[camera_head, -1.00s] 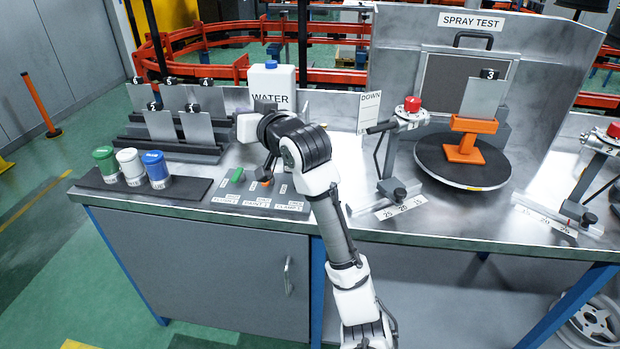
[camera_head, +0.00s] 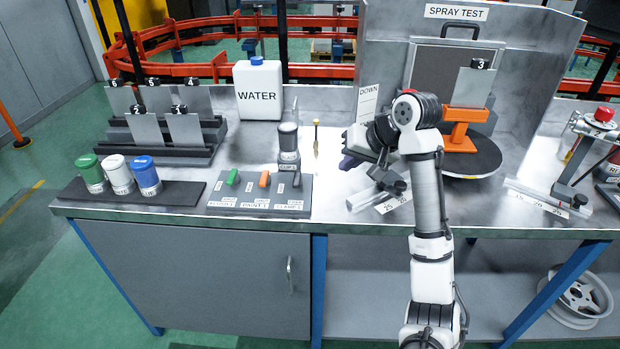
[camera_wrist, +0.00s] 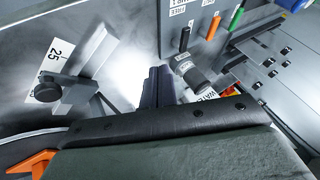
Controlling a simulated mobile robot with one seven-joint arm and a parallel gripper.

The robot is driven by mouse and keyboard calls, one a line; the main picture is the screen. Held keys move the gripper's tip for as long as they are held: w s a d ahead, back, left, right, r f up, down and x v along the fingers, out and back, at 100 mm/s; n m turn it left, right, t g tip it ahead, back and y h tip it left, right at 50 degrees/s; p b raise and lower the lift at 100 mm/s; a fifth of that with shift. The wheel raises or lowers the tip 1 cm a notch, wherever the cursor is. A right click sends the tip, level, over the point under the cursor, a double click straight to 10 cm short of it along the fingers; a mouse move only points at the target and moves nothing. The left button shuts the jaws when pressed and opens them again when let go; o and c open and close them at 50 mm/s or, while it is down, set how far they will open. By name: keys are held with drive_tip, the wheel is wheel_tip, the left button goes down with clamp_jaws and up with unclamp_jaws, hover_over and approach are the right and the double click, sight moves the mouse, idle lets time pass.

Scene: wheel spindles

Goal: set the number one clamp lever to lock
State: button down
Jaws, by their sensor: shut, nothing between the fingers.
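The lever panel (camera_head: 262,190) lies flat on the bench, with labels for flush 1, paint 1 and clamp 1 along its front. The clamp 1 lever is the dark one (camera_wrist: 184,38), beside the orange lever (camera_wrist: 214,25) and the green lever (camera_wrist: 237,17) in the wrist view. A FREE label shows near it; I cannot tell which end it points to. My gripper (camera_head: 350,162) is shut and empty, right of the panel and apart from it. Its dark fingers (camera_wrist: 156,86) lie together in the wrist view.
The WATER jug (camera_head: 265,90) is farther back. A scale rail (camera_head: 378,199) lies near my gripper. Paint pots (camera_head: 116,173) stand at left.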

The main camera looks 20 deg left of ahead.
sight(297, 183)
drive_tip(key=p+x, duration=0.2)
drive_tip(key=x, duration=0.7)
drive_tip(key=shift+a+f, duration=0.1)
drive_tip(key=shift+a, duration=0.05)
drive_tip(key=a, duration=0.1)
drive_tip(key=a+p, duration=0.1)
drive_tip(key=a, duration=0.1)
drive_tip(key=shift+s+a+f, duration=0.15)
drive_tip(key=shift+s+f, duration=0.05)
drive_tip(key=shift+s, duration=0.1)
drive_tip(key=shift+s+a+f, duration=0.1)
drive_tip(key=shift+s+a, duration=0.05)
drive_tip(key=shift+a, duration=0.3)
drive_tip(key=shift+p, duration=0.4)
